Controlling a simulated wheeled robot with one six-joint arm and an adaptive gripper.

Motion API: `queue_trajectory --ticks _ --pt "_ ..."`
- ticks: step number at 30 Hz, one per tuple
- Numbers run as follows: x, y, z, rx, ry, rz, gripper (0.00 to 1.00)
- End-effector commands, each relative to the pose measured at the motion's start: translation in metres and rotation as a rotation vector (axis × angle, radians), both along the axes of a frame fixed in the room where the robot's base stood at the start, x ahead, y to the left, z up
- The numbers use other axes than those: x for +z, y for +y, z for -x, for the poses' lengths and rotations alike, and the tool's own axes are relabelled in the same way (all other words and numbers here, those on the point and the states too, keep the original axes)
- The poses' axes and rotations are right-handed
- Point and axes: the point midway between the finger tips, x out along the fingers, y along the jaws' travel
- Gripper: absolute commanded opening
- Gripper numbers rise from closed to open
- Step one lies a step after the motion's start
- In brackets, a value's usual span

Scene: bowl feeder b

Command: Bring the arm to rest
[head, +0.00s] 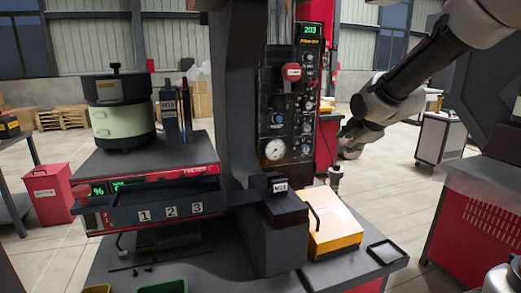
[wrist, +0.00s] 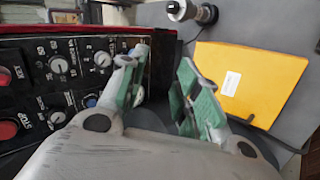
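My gripper (head: 347,143) hangs at the end of my arm, in front of and to the right of the control panel (head: 296,110) in the head view. In the wrist view my gripper (wrist: 158,78) shows two green-padded fingers standing apart, with nothing between them. The knobs and dials of the panel (wrist: 60,75) lie to the left of the fingers. A yellow-orange box (wrist: 255,85) lies to the right, apart from them. In the head view the fingertips are small and hard to make out.
The yellow box (head: 335,236) and a small dark tray (head: 384,251) are on the bench below my gripper. A small cylinder (head: 335,180) stands behind the box. A grey machine column (head: 240,95) rises left of the panel. A bowl feeder (head: 123,125) stands left.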

Motion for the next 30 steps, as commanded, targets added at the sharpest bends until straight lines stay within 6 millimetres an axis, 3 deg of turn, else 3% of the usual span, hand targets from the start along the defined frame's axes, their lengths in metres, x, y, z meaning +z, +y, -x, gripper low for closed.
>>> queue_trajectory --ticks 4,9,12,15,20,30 --pt "-0.028 -0.033 0.083 -0.443 0.295 -0.310 0.32" --pt "-0.041 -0.064 0.199 -1.007 0.531 -0.579 0.32" --pt "-0.041 -0.076 0.263 -1.265 0.600 -0.679 0.32" --pt "-0.037 -0.082 0.303 -1.351 0.610 -0.725 0.32" --pt "-0.025 -0.089 0.321 -1.342 0.537 -0.801 0.32" --pt "-0.016 -0.093 0.324 -1.339 0.496 -0.834 0.32"
